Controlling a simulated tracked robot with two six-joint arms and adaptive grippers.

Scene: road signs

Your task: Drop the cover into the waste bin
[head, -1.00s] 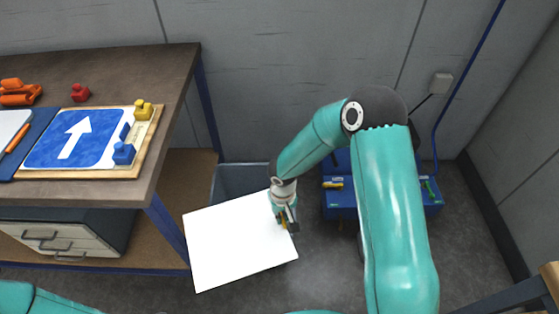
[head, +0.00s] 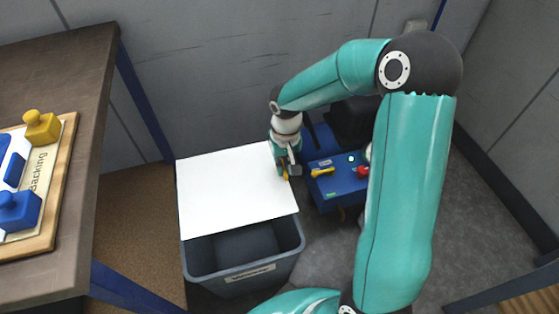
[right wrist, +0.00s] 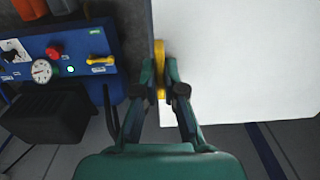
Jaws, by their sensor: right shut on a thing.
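The cover is a white flat sheet (head: 235,190), held roughly level by its right edge. My right gripper (head: 287,170) is shut on that edge; in the right wrist view the fingers (right wrist: 160,85) pinch it beside a yellow part. The waste bin (head: 245,254) is a dark grey open box on the floor with a label on its front. In the head view the sheet overlaps the far part of the bin's opening, and the near part of the opening shows empty. I cannot tell the height of the sheet above the rim. My left gripper is not in view.
A workbench (head: 75,70) stands on the left, with a wooden board (head: 62,180) carrying yellow and blue clamps near its edge. A blue machine (head: 338,185) with a gauge and a red knob stands right of the bin. A grey wall is behind.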

